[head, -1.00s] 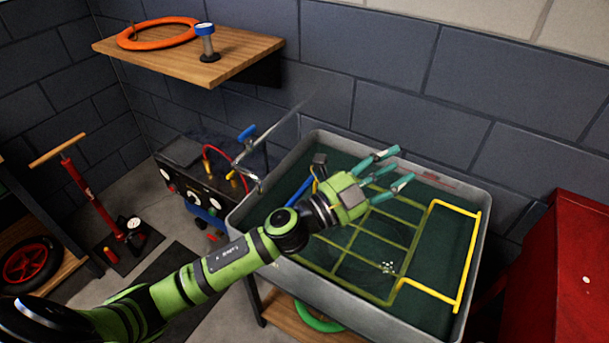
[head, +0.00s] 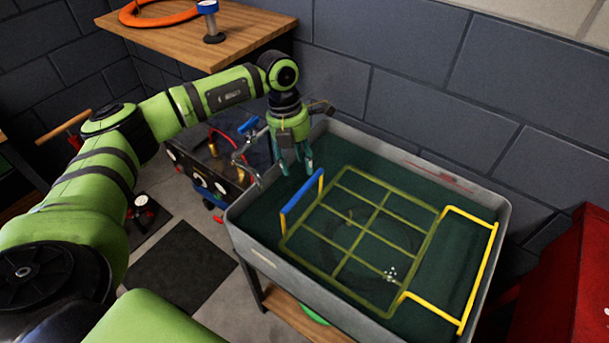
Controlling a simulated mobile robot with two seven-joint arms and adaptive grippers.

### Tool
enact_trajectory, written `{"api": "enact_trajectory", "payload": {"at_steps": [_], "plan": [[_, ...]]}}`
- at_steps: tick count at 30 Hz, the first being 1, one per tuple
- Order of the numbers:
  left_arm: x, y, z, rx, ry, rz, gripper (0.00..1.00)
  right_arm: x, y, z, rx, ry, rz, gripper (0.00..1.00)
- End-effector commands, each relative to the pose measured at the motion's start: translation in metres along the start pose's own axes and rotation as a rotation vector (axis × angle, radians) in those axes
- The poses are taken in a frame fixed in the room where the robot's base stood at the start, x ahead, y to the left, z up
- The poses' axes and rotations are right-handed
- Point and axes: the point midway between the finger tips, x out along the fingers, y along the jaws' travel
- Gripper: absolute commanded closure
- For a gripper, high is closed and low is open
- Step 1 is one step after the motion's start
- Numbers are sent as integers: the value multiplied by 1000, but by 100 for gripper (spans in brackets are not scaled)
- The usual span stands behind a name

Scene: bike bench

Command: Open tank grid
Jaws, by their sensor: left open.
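The grey water tank (head: 485,211) stands in the middle right of the head view, filled with dark green water. A yellow tank grid (head: 382,205) lies flat in it, mostly under the water, with small bubbles at its front right. A blue bar handle (head: 302,199) stands up at the grid's left edge, and a brighter yellow frame (head: 481,265) reaches to the tank's right side. My left gripper (head: 297,168) is open, points down, and hangs over the tank's back left, above and behind the blue handle, apart from it. My right gripper is out of view.
A tap with a blue lever (head: 248,125) stands at the tank's left, close to my left gripper. A wooden shelf (head: 240,43) with an orange ring (head: 160,13) hangs above. A red cabinet (head: 570,285) stands to the right. The space above the grid is free.

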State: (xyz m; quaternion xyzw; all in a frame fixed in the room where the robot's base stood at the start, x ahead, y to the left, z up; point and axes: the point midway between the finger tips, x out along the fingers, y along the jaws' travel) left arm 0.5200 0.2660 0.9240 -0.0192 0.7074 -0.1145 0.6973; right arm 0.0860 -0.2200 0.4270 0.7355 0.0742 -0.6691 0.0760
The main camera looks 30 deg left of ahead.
Motion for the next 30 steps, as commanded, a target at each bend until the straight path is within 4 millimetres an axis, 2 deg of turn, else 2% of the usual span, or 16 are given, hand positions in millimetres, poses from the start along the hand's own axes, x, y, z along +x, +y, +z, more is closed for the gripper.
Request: {"api": "enact_trajectory", "payload": {"at_steps": [6,12,22,23,24,26,30], "plan": [[34,-2,-1,1,4,-4,52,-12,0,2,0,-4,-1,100],[56,-3,0,3,1,-6,52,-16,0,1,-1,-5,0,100],[61,-3,0,4,-1,-6,52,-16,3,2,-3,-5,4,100],[61,-3,0,4,-1,-6,64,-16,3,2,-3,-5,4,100],[61,-3,0,4,-1,-6,80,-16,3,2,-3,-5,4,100],[61,-3,0,4,-1,-6,100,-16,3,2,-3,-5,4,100],[60,-3,0,4,-1,-6,100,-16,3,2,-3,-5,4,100]]}}
